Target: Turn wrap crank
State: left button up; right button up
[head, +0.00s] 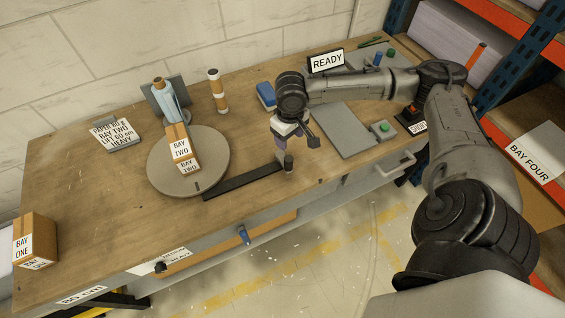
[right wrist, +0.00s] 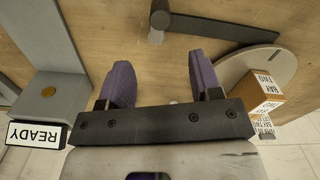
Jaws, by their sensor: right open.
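The wrap crank is a dark flat bar (head: 240,181) at the turntable's front right edge, with a grey upright handle (head: 289,163) at its right end. In the right wrist view the bar (right wrist: 225,30) and its handle (right wrist: 157,17) lie beyond the fingertips. The round turntable (head: 215,150) carries a cardboard box labelled BAY TWO (head: 182,146). My right gripper (head: 284,143) is above the bench, just behind the handle in the head view. Its purple fingers (right wrist: 162,68) are apart and empty, not touching the handle. My left gripper is not in view.
A READY sign (head: 326,61), a grey plate (head: 345,130) and a blue block (head: 266,94) lie around my right arm. A wrap roll (head: 164,95) and a striped post (head: 217,90) stand behind the turntable. A BAY ONE box (head: 35,240) sits at the left.

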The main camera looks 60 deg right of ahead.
aim_at(289, 158)
jog(key=shift+m, duration=0.3)
notch_tip(289, 158, down, 12)
jog(key=b, duration=0.2)
jog(key=shift+r+b, duration=0.1)
jog(key=shift+b, duration=0.25)
jog(key=shift+f, duration=1)
jog(key=shift+c, duration=0.2)
grip_shut()
